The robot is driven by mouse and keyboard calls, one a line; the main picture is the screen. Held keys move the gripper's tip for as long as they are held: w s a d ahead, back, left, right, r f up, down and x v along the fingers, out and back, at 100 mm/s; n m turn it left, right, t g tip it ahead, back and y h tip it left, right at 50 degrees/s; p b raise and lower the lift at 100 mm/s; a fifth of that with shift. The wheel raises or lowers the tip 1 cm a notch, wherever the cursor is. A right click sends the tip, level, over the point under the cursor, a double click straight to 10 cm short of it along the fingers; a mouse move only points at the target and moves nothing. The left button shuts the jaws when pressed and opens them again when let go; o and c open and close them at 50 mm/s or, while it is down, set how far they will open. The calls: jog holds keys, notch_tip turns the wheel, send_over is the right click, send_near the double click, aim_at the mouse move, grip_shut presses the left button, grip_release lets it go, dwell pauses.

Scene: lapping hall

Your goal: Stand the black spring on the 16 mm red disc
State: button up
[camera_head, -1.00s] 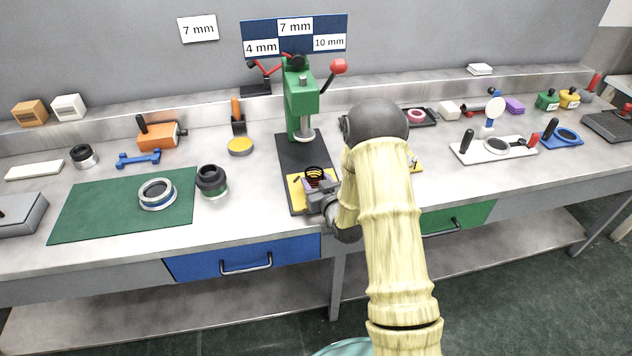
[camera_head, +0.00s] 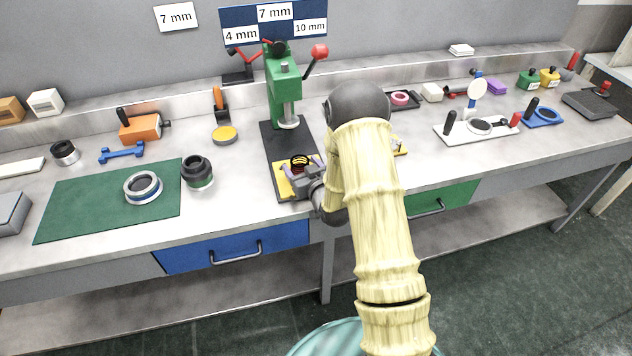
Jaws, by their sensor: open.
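The black spring (camera_head: 300,161) appears as dark coils above the yellow plate (camera_head: 284,188) at the front of the press's black base. My gripper (camera_head: 304,169) is open at the spring, with its lilac fingers close around it. At this size I cannot tell whether the fingers touch the spring. The red disc cannot be made out clearly; the spring and my gripper cover the spot under the coils, so I cannot tell what the spring rests on.
The green press (camera_head: 281,85) stands just behind the spring. Left are a black-and-green ring stack (camera_head: 197,172) and a green mat (camera_head: 90,207) with a metal ring (camera_head: 143,187). My arm hides bench to the right. A white tray (camera_head: 452,138) lies farther right.

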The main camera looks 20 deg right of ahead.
jog(key=b+v, duration=0.2)
jog(key=v, duration=1)
jog(key=shift+w+r, duration=0.1)
jog(key=shift+r, duration=0.05)
jog(key=s+a+r+m+g+h, duration=0.1)
jog(key=s+r+g, duration=0.1)
jog(key=s+g, duration=0.4)
jog(key=s+a+r+m+g+h, duration=0.1)
jog(key=s+r+g, duration=0.2)
jog(key=s+g, duration=0.4)
jog(key=s, duration=0.5)
jog(key=shift+r+h, duration=0.25)
jog(key=shift+h, duration=0.15)
jog(key=shift+c, duration=0.2)
